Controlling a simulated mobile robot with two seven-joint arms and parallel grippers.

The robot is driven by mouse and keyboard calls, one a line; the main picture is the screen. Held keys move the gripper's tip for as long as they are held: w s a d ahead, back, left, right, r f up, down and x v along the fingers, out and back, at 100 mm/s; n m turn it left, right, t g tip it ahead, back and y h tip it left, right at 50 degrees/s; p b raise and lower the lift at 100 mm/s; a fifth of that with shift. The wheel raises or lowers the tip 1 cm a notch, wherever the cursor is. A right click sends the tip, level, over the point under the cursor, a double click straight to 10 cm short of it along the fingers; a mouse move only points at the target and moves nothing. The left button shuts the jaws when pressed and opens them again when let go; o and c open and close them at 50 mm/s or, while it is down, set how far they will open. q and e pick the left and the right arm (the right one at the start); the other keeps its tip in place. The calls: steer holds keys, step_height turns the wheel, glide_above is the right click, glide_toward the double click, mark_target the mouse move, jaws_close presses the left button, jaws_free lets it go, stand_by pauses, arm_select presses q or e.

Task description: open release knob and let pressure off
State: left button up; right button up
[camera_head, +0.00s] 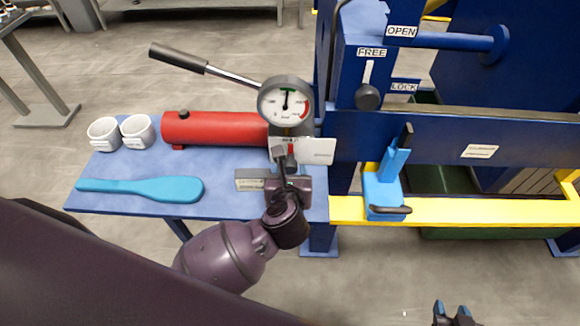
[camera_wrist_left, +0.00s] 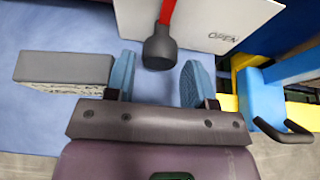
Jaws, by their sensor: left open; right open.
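The release knob (camera_wrist_left: 158,48) is a dark grey grip on a red stem, in the left wrist view. It lies between the spread blue fingertips of my left gripper (camera_wrist_left: 157,78), with a gap on both sides. A white plate (camera_wrist_left: 205,20) marked OPEN is behind it. In the head view my left gripper (camera_head: 287,180) is below the pressure gauge (camera_head: 286,103) and largely hides the knob; a bit of red shows there. The gauge needle points nearly straight up, by the green mark. My right gripper (camera_head: 453,314) is open and empty at the bottom right edge.
A red cylinder (camera_head: 215,129) and pump lever (camera_head: 180,60) adjoin the gauge. White cups (camera_head: 104,132), a blue paddle (camera_head: 145,188) and a grey block (camera_head: 252,180) lie on the blue table (camera_head: 230,205). The blue press with a FREE/LOCK lever (camera_head: 368,95) and blue clamp (camera_head: 385,188) stands right.

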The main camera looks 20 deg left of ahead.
arm_select(q)
steer(key=shift+x, duration=1)
steer(key=shift+w+a+f, duration=0.1)
steer(key=shift+w+f, duration=0.05)
steer(key=shift+w, duration=0.2)
